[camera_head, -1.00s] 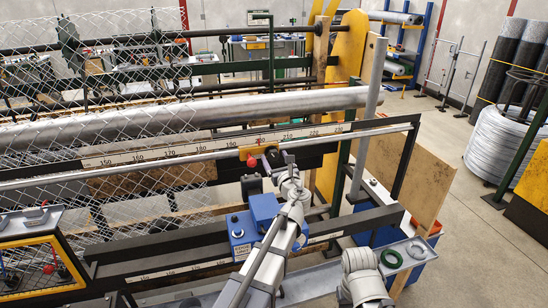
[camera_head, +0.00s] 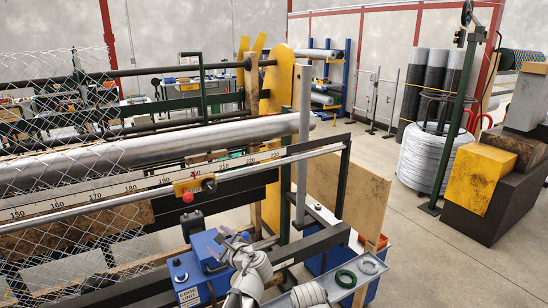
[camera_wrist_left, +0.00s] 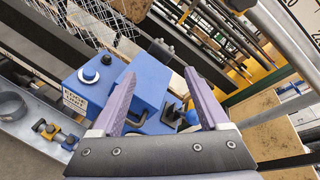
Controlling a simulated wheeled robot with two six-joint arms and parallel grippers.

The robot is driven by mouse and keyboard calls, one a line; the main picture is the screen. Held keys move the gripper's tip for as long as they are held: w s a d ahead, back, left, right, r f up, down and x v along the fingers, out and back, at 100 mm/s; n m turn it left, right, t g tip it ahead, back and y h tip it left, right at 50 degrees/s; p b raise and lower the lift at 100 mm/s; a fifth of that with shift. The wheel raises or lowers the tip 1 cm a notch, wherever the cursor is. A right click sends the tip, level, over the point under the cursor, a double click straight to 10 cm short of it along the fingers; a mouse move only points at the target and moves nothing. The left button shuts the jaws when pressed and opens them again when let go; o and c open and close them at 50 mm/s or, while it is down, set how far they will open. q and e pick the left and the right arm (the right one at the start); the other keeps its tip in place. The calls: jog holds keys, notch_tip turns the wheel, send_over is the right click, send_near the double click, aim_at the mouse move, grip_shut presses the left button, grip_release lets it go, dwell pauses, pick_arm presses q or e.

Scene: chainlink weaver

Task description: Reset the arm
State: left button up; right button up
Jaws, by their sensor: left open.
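My left gripper (camera_head: 224,240) is in the head view at the lower middle, over the blue edge unit (camera_head: 188,285). In the left wrist view its two purple-grey fingers (camera_wrist_left: 160,82) are apart with nothing held between them.
A yellow stop with a red knob (camera_head: 187,197) sits on the scale rail (camera_head: 100,200) above the edge unit. Chain-link mesh (camera_head: 70,120) hangs at left. Open floor (camera_head: 430,260) lies to the right.

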pick_arm(q)
jog(key=s+d+f+n+g+h+b, duration=0.2)
jog(key=s+d+f+n+g+b, duration=0.25)
jog(key=f, duration=0.65)
jog(key=s+d+f+n+g+h+b, duration=0.2)
jog(key=s+d+f+n+h+b, duration=0.15)
jog(key=s+f+n, duration=0.55)
jog(key=s+d+f+n+g+h+b, duration=0.2)
jog(key=s+d+f+g+h+b, duration=0.1)
jog(key=s+d+f, duration=0.5)
notch_tip(320, 180, down, 3)
jog(key=s+g+b, duration=0.1)
jog(key=s+b, duration=0.1)
jog(key=shift+s+n, duration=0.35)
jog(key=shift+s, duration=0.05)
pick_arm(e)
notch_tip(320, 180, down, 15)
jog(key=shift+f, duration=0.15)
pick_arm(q)
jog(key=shift+r+g, duration=0.1)
jog(key=shift+g, duration=0.15)
